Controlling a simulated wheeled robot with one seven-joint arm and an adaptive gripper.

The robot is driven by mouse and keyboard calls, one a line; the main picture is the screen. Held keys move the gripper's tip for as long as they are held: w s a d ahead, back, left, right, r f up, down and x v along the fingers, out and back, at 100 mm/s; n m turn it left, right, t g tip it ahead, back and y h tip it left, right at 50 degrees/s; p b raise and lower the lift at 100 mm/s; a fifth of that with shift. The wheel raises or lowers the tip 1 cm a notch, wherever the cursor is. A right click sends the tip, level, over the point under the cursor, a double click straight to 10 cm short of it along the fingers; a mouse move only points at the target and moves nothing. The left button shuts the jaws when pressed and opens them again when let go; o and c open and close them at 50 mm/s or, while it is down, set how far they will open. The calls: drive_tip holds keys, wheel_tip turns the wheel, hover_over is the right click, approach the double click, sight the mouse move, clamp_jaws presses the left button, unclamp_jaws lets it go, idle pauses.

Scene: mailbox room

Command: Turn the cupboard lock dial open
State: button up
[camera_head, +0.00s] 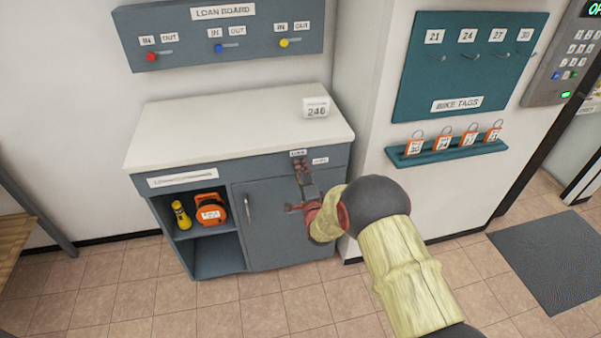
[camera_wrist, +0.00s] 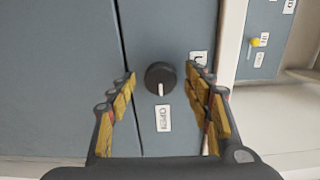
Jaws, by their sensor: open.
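The cupboard (camera_head: 275,225) is grey with its door closed. Its lock dial (camera_wrist: 160,74) is a round black knob, seen in the wrist view. The dial's white pointer mark (camera_wrist: 160,89) points at the OPEN label (camera_wrist: 163,118). A second label (camera_wrist: 198,58), partly hidden by a finger, begins with L. My gripper (camera_wrist: 161,77) is open, with one finger on each side of the dial and a visible gap to each. In the head view my gripper (camera_head: 298,187) is in front of the door's upper right and hides the dial.
The door has a vertical handle (camera_head: 249,208). Open shelves at left hold a yellow torch (camera_head: 181,214) and an orange item (camera_head: 210,210). The white countertop (camera_head: 230,125) carries a 246 card (camera_head: 316,107). A teal shelf (camera_head: 445,150) with tags is at right.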

drive_tip(key=v, duration=1.2)
drive_tip(key=s+d+f+n+g+h, duration=0.1)
drive_tip(key=s+f+n+g, duration=0.2)
drive_tip(key=f, duration=0.4)
drive_tip(key=s+d+f+n+g+h, duration=0.1)
drive_tip(key=s+f+n+g, duration=0.25)
drive_tip(key=f, duration=0.35)
drive_tip(key=s+d+r+n+g+h, duration=0.1)
drive_tip(key=s+d+r+n+g, duration=0.15)
drive_tip(key=s+n+g, duration=0.35)
drive_tip(key=s+d+r+n+g+h+p, duration=0.1)
drive_tip(key=s+d+r, duration=0.3)
drive_tip(key=s+r, duration=0.45)
drive_tip(key=s+d+r+n+g+p, duration=0.15)
drive_tip(key=s+d+r, duration=0.25)
drive_tip(key=s+r, duration=0.4)
drive_tip(key=s+d+r+n+g+h+p, duration=0.15)
drive_tip(key=s+d+r, duration=0.35)
drive_tip(key=r, duration=0.5)
drive_tip(key=s+d+r+t+p, duration=0.1)
drive_tip(key=s+r+t, duration=0.1)
drive_tip(key=r, duration=0.4)
drive_tip(key=s+d+r+m+t+p, duration=0.1)
drive_tip(key=s+r+t, duration=0.1)
drive_tip(key=r, duration=0.5)
drive_tip(key=shift+s+d+r+t+p, duration=0.25)
drive_tip(key=shift+s+t+p, duration=0.1)
drive_tip(key=shift+s, duration=0.25)
